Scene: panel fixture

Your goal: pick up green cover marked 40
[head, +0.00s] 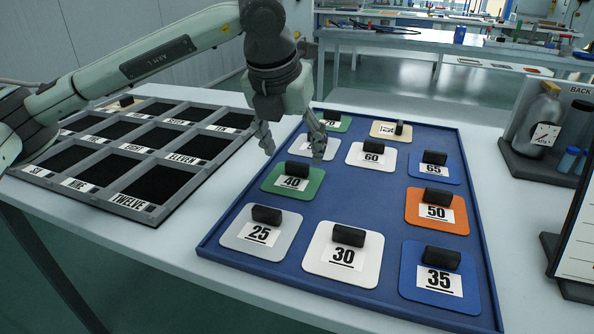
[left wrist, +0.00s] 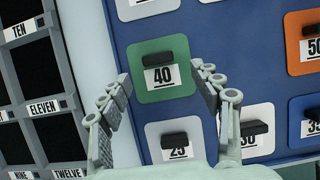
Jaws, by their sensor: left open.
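The green cover marked 40 (head: 291,181) lies flat in the blue tray (head: 400,165), toward its left side, with a black block handle on top. It also shows in the left wrist view (left wrist: 183,92), between and beyond the fingers. My left gripper (head: 291,150) is open and empty, fingers pointing down, above and apart from the cover. In the left wrist view my left gripper (left wrist: 163,100) has one finger on each side of the green cover's image. My right gripper is in neither view.
Covers 25 (head: 262,233), 30 (head: 345,254), 60 (head: 371,155) and 50 (head: 437,211) surround the green one. A grid panel (head: 125,203) with labelled dark compartments lies to the left. A bottle stand (head: 540,170) stands at the right.

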